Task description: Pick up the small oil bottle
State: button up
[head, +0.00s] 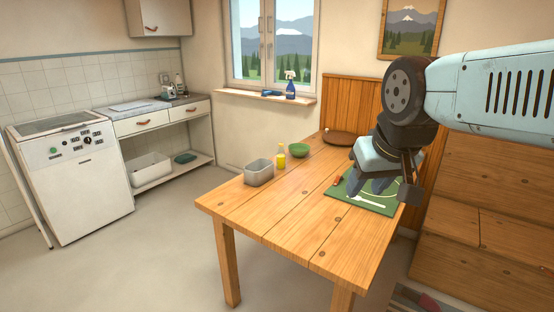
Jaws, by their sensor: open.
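A small yellow bottle (281,157), which looks like the oil bottle, stands upright on the wooden table (265,215). It is between a grey bin (258,173) on its left and a green bowl (299,150) on its right. My gripper (367,188) is open, with its fingers pointing down over the green placemat (351,202) at the table's right side. It is well to the right of the bottle and appears empty. The arm and gripper hide part of the placemat and its plate outline.
A brown round board (341,138) lies at the table's back. A small orange-red item (337,180) and a white fork shape (366,202) show at the placemat. A wooden bench (490,235) stands right of the table. The table's front middle is clear.

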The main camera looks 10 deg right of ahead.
aim_at(280, 155)
jog(key=k, duration=1.25)
jog(key=u, duration=0.5)
jog(key=i, duration=1.1)
jog(key=u, duration=0.6)
jog(key=i, duration=1.15)
jog(key=z, duration=0.7)
jog(key=i, duration=1)
jog(key=z, duration=0.7)
jog(key=k, duration=0.55)
